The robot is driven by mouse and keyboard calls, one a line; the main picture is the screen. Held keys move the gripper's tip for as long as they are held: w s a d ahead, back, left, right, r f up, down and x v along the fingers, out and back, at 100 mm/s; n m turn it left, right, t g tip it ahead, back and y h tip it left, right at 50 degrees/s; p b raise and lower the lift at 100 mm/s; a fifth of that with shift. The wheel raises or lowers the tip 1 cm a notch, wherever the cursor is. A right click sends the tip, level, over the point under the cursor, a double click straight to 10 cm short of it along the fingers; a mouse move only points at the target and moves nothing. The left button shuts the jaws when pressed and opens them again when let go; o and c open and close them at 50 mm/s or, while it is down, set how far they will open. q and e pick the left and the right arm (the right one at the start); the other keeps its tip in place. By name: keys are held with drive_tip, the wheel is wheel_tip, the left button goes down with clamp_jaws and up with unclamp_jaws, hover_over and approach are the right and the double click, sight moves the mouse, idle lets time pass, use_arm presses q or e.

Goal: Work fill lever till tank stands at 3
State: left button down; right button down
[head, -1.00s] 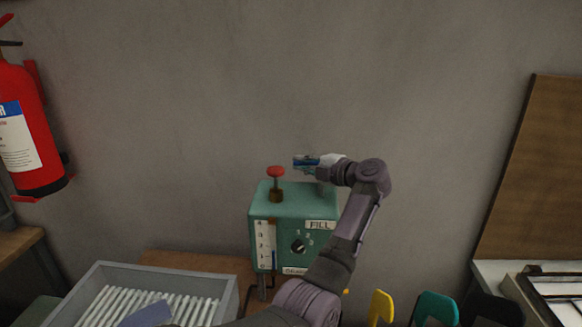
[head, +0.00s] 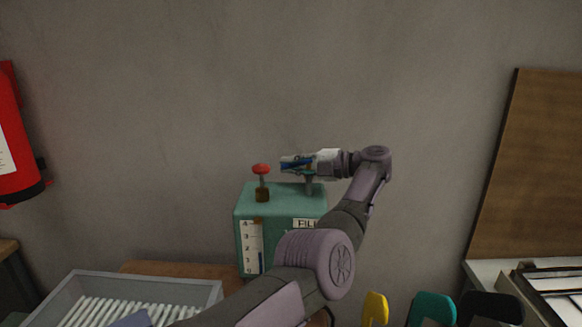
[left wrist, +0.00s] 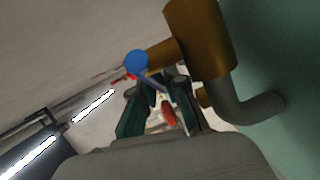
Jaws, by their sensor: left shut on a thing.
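The green tank box (head: 280,205) stands by the wall with a FILL label (head: 306,224) on its front. Its white gauge strip (head: 250,240) is marked up to 4, and a thin blue column (head: 262,262) shows low beside the scale. My left gripper (head: 288,163) is above the box top, right of the red knob (head: 261,169). In the left wrist view, the gripper (left wrist: 156,92) is shut on a thin lever rod with a blue ball end (left wrist: 137,61), beside a brass fitting (left wrist: 200,38) and grey pipe (left wrist: 245,105). My arm hides the dial. My right gripper is out of view.
A grey crate with white slats (head: 190,291) stands at front left. A red fire extinguisher (head: 14,140) hangs at far left. Yellow (head: 375,308), teal (head: 434,308) and black (head: 490,308) upright shapes stand at front right. A brown board (head: 535,170) leans at right.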

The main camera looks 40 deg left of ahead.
use_arm(q)
drive_tip(key=c, duration=1.2)
unclamp_jaws()
drive_tip(key=shift+a, duration=0.1)
